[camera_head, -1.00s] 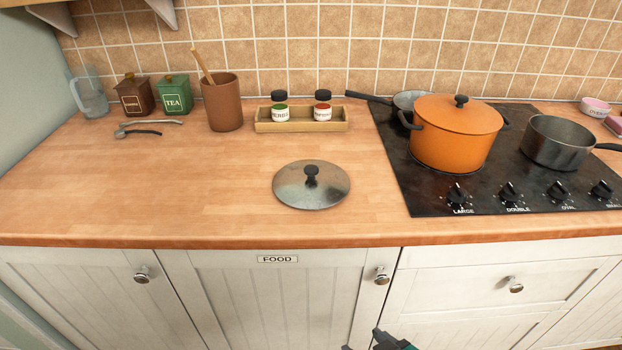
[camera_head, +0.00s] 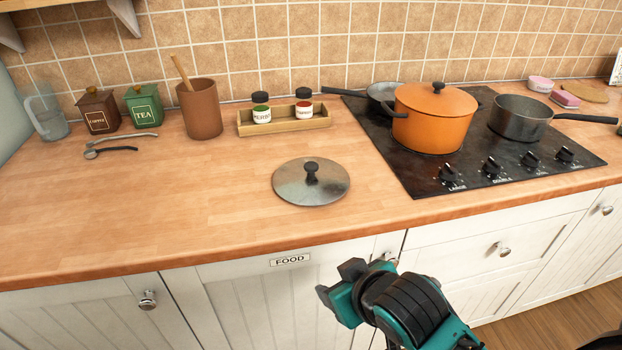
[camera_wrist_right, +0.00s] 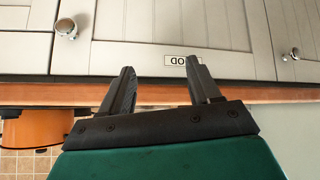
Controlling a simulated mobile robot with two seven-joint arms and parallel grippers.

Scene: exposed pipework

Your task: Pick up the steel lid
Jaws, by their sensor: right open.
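The steel lid (camera_head: 298,188) lies flat on the wooden worktop, left of the hob, with its black knob (camera_head: 311,172) upward. My right gripper (camera_head: 338,279) is in front of the cupboard doors, below the worktop edge and nearer to me than the lid. It is apart from the lid. In the right wrist view my right gripper (camera_wrist_right: 158,80) shows its two fingers spread with nothing between them. The lid does not show in that view. My left gripper is not in view.
An orange pot (camera_head: 433,118) with its own lid stands on the black hob (camera_head: 420,178), beside a grey saucepan (camera_head: 520,118). A wooden spice rack (camera_head: 284,120) and a brown utensil pot (camera_head: 201,110) stand behind the lid. The worktop around the lid is clear.

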